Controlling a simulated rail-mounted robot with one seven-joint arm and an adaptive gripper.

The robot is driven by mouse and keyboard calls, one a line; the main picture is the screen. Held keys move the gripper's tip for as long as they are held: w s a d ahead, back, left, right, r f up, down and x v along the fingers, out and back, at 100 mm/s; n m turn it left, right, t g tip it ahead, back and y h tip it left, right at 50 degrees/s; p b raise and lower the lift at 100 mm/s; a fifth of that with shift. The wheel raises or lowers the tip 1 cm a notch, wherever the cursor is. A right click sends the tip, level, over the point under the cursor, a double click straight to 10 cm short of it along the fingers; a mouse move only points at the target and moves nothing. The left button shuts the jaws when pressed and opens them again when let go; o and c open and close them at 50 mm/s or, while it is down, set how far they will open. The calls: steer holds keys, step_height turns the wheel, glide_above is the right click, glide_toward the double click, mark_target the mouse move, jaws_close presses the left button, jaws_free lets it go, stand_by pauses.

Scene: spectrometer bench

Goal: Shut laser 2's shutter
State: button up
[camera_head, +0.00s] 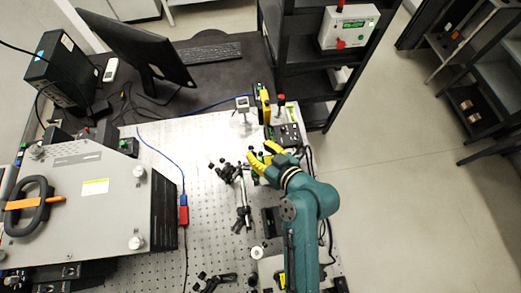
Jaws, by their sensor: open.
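My gripper (262,154) has two yellow fingers, spread apart, at the end of my teal arm over the right part of the optical bench. It is open, and I see nothing held between the fingers. A black unit with small controls (287,135) stands just beyond the gripper, near the bench's far right corner. A yellow upright part (263,103) and a red-topped knob (281,99) stand behind it. I cannot tell which of these belongs to laser 2, and no shutter can be made out. My arm and gripper hide part of the bench there.
Black optic mounts (240,190) stand close left of my gripper. A large grey instrument box (90,200) fills the bench's left side. A white control box with a green display (348,27) sits on the black rack (305,55). The floor at right is clear.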

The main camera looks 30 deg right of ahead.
steer(key=shift+f, duration=0.1)
steer(key=v, duration=1.2)
steer(key=w+a+r+n+t+y, duration=0.1)
steer(key=w+a+r+n, duration=0.1)
steer(key=w+a+r, duration=0.35)
steer(key=w+a+r+n+t+y, duration=0.1)
steer(key=w+a+r+n, duration=0.15)
steer(key=r, duration=0.55)
steer(key=w+a+r+n+t+y, duration=0.1)
steer(key=w+a+r+t, duration=0.1)
steer(key=w+a+r, duration=0.35)
steer(key=s+d+r+m+t+h+p, duration=0.1)
steer(key=r+p, duration=0.4)
steer(key=r, duration=0.6)
steer(key=s+d+r+m+t+h+p, duration=0.2)
steer(key=s+r+m+t+h+p, duration=0.1)
steer(key=r, duration=0.8)
steer(key=s+d+r+m+t+h+p, duration=0.1)
steer(key=s+r+m+t+h+p, duration=0.1)
steer(key=r+p, duration=0.5)
step_height(320, 180, up, 4)
steer(key=shift+d+f+m, duration=0.1)
steer(key=shift+d+m, duration=0.3)
steer(key=shift+m, duration=0.35)
